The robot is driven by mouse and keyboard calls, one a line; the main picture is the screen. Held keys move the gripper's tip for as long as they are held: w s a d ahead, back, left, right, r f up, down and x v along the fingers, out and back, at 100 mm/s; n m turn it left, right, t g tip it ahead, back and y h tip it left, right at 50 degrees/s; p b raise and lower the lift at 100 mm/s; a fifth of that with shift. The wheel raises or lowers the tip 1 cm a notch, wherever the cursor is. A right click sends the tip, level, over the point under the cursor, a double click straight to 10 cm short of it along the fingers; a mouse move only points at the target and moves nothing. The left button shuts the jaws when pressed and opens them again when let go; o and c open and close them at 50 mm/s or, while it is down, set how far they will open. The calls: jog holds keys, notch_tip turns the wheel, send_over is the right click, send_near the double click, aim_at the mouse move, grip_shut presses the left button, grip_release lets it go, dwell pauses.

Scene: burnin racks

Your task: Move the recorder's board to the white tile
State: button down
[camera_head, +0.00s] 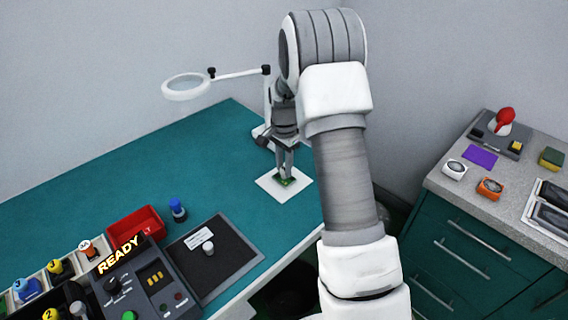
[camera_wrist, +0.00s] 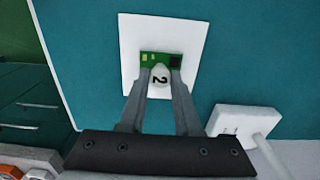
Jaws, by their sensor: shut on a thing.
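My gripper (camera_head: 285,174) points down over the white tile (camera_head: 281,195) on the teal bench. The knob stands on a small green board (camera_wrist: 148,57) with gold and black parts. The board also shows at the fingertips in the head view (camera_head: 287,182). It lies within the outline of the white tile (camera_wrist: 140,32); whether it touches the tile or hangs just above, I cannot tell. The fingers hide part of the board.
A magnifier lamp (camera_head: 186,87) stands behind my gripper; its white base (camera_wrist: 240,121) is close by. A dark pad (camera_head: 220,265) with a pale knob, a blue-capped piece (camera_head: 178,209), a red bin (camera_head: 134,225) and a READY console (camera_head: 145,285) are front left. The bench's left middle is clear.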

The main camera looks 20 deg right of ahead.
jog(key=shift+f, duration=0.2)
dwell(0.4)
jog(key=c, duration=0.5)
grip_release()
jog(key=shift+r, duration=0.1)
jog(key=shift+r+p, duration=2.2)
jog(key=shift+r, duration=1.25)
